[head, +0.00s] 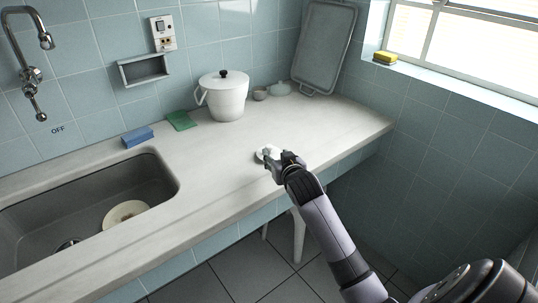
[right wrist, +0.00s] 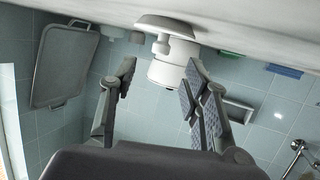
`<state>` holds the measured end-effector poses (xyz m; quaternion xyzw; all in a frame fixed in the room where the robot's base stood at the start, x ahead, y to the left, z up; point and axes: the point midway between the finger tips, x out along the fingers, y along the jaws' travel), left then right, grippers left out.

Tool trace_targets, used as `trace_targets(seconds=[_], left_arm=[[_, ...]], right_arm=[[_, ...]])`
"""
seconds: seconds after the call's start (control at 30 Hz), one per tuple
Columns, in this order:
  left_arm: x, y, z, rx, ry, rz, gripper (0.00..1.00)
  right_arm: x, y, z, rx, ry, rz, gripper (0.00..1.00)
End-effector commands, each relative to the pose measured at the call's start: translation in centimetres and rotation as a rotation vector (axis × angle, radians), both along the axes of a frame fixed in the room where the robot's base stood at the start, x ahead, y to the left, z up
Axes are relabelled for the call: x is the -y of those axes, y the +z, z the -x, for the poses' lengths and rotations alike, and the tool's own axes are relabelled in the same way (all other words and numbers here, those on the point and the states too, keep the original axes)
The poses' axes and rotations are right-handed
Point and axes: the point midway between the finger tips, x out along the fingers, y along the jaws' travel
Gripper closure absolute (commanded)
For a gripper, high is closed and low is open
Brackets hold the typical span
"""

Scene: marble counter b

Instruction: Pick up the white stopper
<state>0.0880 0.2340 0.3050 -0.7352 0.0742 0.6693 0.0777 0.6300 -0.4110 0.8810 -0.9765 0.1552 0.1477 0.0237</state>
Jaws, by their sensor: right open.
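The white stopper (head: 268,152) rests on the marble counter near its front edge, partly hidden by my right gripper (head: 278,160). In the right wrist view, which is upside down, the stopper (right wrist: 166,22) shows as a wide pale disc with a smaller knob. It lies beyond the tips of my right gripper (right wrist: 160,68), whose two fingers are spread apart with nothing between them. I cannot tell the exact gap between fingertips and stopper. My left gripper is in neither view.
A white lidded pot (head: 225,100) stands behind the stopper, with a small cup (head: 260,93) and a grey tray (head: 324,45) to its right. A green cloth (head: 181,120) and blue sponge (head: 138,137) lie left. The sink (head: 60,215) holds a plate (head: 125,213).

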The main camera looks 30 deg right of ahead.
Motion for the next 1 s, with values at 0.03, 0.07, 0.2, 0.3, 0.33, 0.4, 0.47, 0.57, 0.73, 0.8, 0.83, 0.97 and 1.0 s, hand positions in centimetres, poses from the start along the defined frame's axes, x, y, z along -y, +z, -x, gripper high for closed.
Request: trace_targets(seconds=[0.03,0.07,0.2,0.3,0.33,0.4,0.47,0.57,0.73,0.8,0.83,0.97,1.0], left_arm=[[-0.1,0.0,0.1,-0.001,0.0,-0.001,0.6],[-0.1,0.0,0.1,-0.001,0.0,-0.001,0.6],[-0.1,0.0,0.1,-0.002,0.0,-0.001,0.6],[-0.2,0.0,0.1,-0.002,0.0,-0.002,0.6],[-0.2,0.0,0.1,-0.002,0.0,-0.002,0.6],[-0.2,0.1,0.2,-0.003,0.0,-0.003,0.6],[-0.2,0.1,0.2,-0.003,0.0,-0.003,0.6],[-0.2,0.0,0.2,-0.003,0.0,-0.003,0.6],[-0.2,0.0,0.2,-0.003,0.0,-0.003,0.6],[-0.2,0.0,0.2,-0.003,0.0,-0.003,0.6],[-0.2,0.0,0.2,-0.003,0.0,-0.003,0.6],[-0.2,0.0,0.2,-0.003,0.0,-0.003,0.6],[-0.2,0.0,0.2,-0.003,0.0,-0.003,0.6]], right_arm=[[0.2,-0.2,-0.6,0.0,0.0,0.0,0.57],[0.3,-0.3,-0.9,0.0,0.0,0.001,0.57],[0.5,-0.5,-1.5,0.0,0.0,0.001,0.57],[0.7,-0.6,-2.2,0.0,0.0,0.001,0.57],[0.8,-0.7,-2.5,0.0,0.0,0.0,0.57],[1.0,-1.0,-3.4,-0.001,0.0,0.001,0.57],[1.2,-1.2,-4.2,0.0,0.0,0.001,0.57],[1.6,-1.6,-5.3,0.0,0.001,0.001,0.57],[1.9,-2.0,-6.2,-0.001,0.001,0.0,0.57],[1.9,-2.0,-6.3,0.0,0.001,0.001,0.57],[1.9,-2.0,-6.3,0.0,0.001,0.001,0.57],[1.9,-2.0,-6.3,0.0,0.001,0.001,0.57],[1.9,-2.0,-6.2,0.0,0.001,0.001,0.6]])
